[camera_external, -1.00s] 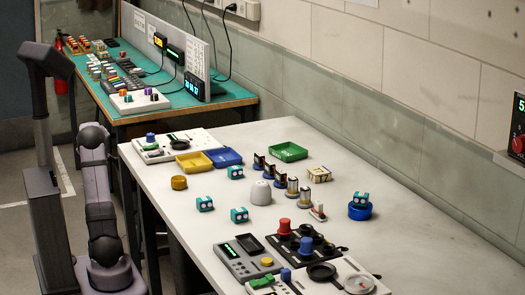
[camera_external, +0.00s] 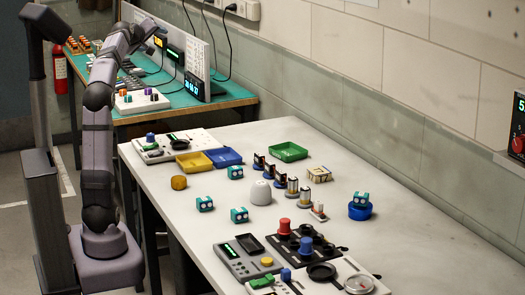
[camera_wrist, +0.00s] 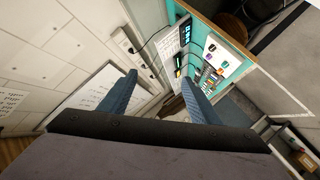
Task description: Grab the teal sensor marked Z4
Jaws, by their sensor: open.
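One stands near the blue tray (camera_external: 236,172), one is at front left (camera_external: 205,203), and one is right of that (camera_external: 239,215). Another teal sensor (camera_external: 361,197) sits on a round blue stand (camera_external: 360,212) at the right. Their markings are too small to read, so I cannot tell which is Z4. My gripper (camera_wrist: 158,95) is open and empty in the wrist view, its two blue-grey fingers apart. It is high up, away from the sensors.
A white cone-like block (camera_external: 260,192), a yellow tray (camera_external: 194,162), a green tray (camera_external: 289,151) and a row of small upright parts stand around the sensors. Black panels and a grey device (camera_external: 246,260) fill the front. The table's right side is largely clear.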

